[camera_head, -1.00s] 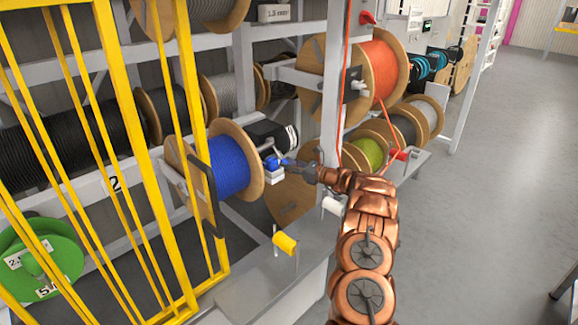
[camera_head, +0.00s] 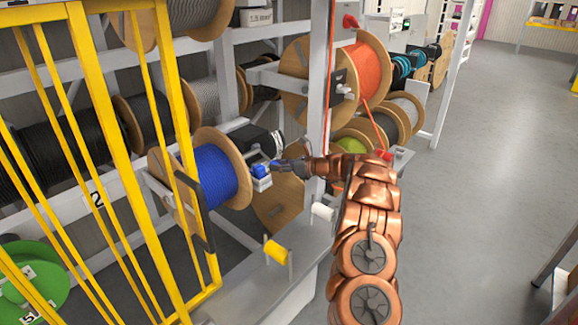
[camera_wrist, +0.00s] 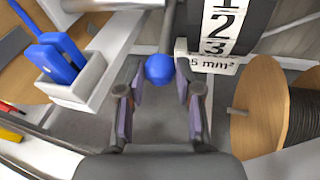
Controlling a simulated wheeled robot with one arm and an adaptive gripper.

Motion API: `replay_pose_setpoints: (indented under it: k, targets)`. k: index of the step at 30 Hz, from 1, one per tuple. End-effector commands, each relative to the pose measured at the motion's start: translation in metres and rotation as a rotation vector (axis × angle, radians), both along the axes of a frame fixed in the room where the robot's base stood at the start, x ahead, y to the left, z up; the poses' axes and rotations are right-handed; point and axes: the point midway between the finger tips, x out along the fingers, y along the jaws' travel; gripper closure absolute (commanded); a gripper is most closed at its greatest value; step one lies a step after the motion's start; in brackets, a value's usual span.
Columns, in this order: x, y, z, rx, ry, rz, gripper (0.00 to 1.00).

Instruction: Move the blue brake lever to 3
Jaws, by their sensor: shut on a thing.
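The blue brake lever shows in the wrist view as a round blue knob (camera_wrist: 160,69) on a pale rod. My gripper (camera_wrist: 162,88) is shut on this knob, with one finger on each side of it. A plate with the numbers 1, 2 and 3 (camera_wrist: 220,30) is to the right of the knob. In the picture the knob sits a little below the level of the 3; I cannot tell the exact setting. In the head view my gripper (camera_head: 276,165) is at the right side of the blue cable reel (camera_head: 216,176), and the lever is not clear there.
A wooden reel (camera_wrist: 262,105) is at the right. In the head view a yellow barred gate (camera_head: 125,150) stands at the left and an orange reel (camera_head: 360,72) above. The floor at right (camera_head: 490,150) is clear.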

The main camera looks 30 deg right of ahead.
Motion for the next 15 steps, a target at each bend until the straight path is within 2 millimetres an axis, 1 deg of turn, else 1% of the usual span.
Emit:
replay_pose_setpoints:
  k: [1,11,12,15]
  targets:
    - [0.0003,0.0001,0.0061,0.003,-0.008,0.001,1.00]
    - [0.0000,-0.0013,0.0093,0.003,-0.012,-0.001,1.00]
    - [0.0000,-0.0014,0.0095,0.003,-0.012,-0.001,0.63]
    - [-0.0003,-0.0027,0.0087,0.002,-0.011,-0.003,0.52]
